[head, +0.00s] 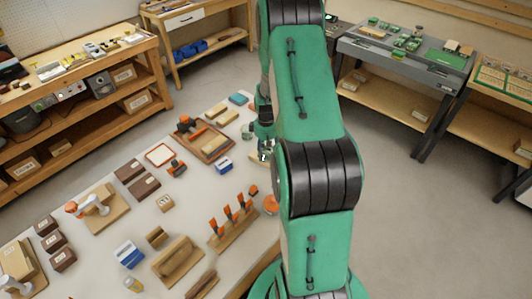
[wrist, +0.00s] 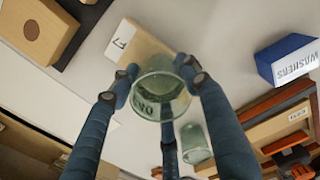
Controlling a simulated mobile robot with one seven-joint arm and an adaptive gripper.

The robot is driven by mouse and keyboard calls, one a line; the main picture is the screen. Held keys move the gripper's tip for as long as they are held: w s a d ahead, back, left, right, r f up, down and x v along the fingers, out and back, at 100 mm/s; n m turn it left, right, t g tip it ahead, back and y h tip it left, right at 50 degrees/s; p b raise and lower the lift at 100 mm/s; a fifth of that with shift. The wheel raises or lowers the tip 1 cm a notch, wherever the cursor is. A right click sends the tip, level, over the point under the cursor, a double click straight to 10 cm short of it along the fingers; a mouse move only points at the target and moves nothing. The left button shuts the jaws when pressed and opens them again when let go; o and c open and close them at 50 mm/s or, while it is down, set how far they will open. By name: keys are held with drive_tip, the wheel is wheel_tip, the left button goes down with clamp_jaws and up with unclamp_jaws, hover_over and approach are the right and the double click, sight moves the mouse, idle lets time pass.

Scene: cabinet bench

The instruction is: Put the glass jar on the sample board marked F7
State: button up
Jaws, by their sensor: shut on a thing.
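In the wrist view the glass jar (wrist: 160,92) is clear and greenish, with dark lettering on its side. My gripper (wrist: 160,82) has its fingers shut around the jar near its rim. The tan sample board marked F7 (wrist: 148,48) lies beyond the jar, its white label facing the camera. The jar overlaps the board's near edge in the picture; I cannot tell whether they touch. In the head view my gripper (head: 265,146) is beside my green arm, over the bench, with a glassy piece at its tip. The F7 label cannot be made out there.
A second greenish glass jar (wrist: 196,146) stands behind my fingers. A blue WASHERS box (wrist: 287,60) is at the right. A wooden tray (head: 222,151) with blocks and an orange-handled tool lies left of my gripper. Pale bench surface shows between these things.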

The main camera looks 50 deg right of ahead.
drive_tip(key=shift+f, duration=0.15)
drive_tip(key=o, duration=1.3)
wheel_tip(320, 180, up, 12)
drive_tip(key=p, duration=0.2)
idle(0.3)
